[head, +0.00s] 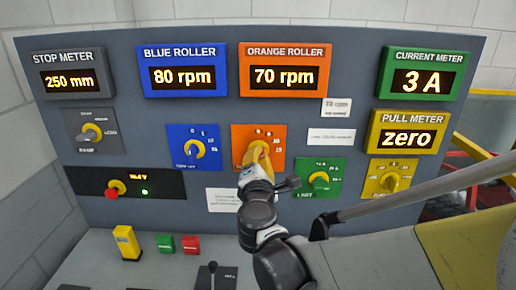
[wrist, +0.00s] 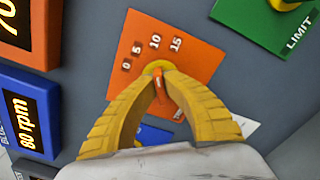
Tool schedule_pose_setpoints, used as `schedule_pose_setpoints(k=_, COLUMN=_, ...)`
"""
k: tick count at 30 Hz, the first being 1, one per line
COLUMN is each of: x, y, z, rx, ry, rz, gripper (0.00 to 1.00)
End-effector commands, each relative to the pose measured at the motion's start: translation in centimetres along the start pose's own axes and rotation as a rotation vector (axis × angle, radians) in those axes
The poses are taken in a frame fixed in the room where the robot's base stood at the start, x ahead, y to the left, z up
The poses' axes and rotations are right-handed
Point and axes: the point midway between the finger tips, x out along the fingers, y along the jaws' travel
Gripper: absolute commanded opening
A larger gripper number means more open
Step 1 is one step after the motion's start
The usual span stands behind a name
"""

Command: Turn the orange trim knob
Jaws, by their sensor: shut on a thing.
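The orange trim knob sits on the orange dial plate (head: 277,134), below the orange roller display, which reads 70 rpm (head: 284,76). In the wrist view the orange plate (wrist: 150,28) carries the marks 0, 5, 10 and 15. My gripper (wrist: 158,72) has its two yellow fingers closed around the knob (wrist: 158,84), a small orange piece showing between them. In the head view my gripper (head: 257,152) covers most of the knob, so its pointer direction is hard to tell.
The blue dial (head: 195,148) is left of the orange plate; the green limit dial (head: 320,180) and yellow dial (head: 391,180) are to the right. A red button (head: 113,188) is at left.

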Motion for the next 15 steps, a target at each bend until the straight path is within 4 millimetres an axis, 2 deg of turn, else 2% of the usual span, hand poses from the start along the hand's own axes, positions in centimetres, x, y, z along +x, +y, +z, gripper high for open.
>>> schedule_pose_setpoints(k=15, x=0.03, y=0.0, z=0.0, rx=0.06, ry=0.0, rz=0.0, gripper=0.0)
